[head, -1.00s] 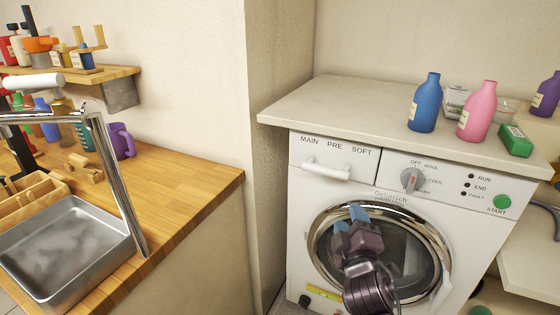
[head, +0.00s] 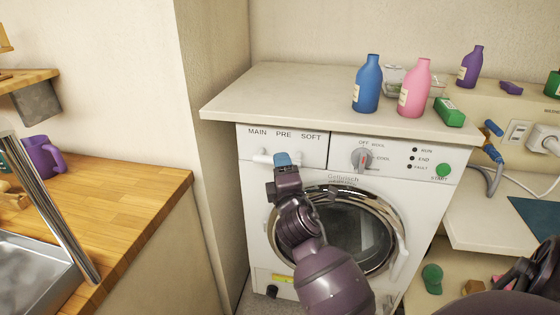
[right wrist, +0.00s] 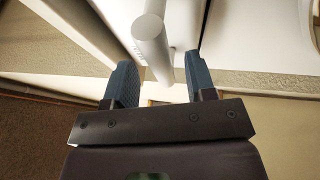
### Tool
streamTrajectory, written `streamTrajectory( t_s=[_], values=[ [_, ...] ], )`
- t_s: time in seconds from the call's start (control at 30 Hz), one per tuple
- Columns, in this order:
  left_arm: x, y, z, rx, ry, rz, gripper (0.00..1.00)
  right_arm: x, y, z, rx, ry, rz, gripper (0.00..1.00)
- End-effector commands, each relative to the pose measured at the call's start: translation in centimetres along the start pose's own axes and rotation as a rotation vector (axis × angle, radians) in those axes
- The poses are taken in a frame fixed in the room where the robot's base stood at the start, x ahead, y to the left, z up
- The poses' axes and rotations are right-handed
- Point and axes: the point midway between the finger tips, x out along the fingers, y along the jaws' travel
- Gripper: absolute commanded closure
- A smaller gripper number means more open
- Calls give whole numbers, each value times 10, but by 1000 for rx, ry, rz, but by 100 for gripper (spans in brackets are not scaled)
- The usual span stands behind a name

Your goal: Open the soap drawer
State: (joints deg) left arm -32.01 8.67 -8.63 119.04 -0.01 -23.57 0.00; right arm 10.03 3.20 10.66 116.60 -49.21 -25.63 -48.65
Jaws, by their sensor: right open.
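The soap drawer (head: 309,147), marked MAIN, PRE and SOFT, sits at the upper left of the white washing machine's front and looks shut, flush with the panel. Its white bar handle (head: 262,157) is partly hidden behind my right gripper (head: 283,157) in the head view. In the right wrist view, the round end of the white handle (right wrist: 152,45) shows just ahead of the open fingers of my right gripper (right wrist: 160,82), between their lines. I cannot tell whether either finger touches it. My left gripper is not in view.
Blue (head: 367,86) and pink (head: 414,90) bottles stand on the worktop (head: 270,92) above. A wooden counter (head: 130,205) with a sink is at left.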

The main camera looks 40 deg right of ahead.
Motion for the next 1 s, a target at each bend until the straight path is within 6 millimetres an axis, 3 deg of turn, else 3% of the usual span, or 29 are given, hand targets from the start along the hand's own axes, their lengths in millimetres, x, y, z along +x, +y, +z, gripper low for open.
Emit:
streamTrajectory(
  t_s=[0.23, 0.6, 0.93, 1.0],
  values=[
    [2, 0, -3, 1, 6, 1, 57, 24, 0, 0, 0, 1, 1, 49],
    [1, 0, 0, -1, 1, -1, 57, 28, 0, 0, 1, 0, 0, 49],
    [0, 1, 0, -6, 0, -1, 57, 28, 0, 0, 1, 0, 0, 100],
    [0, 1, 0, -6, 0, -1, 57, 28, 0, 0, 1, 0, 0, 100]
  ],
)
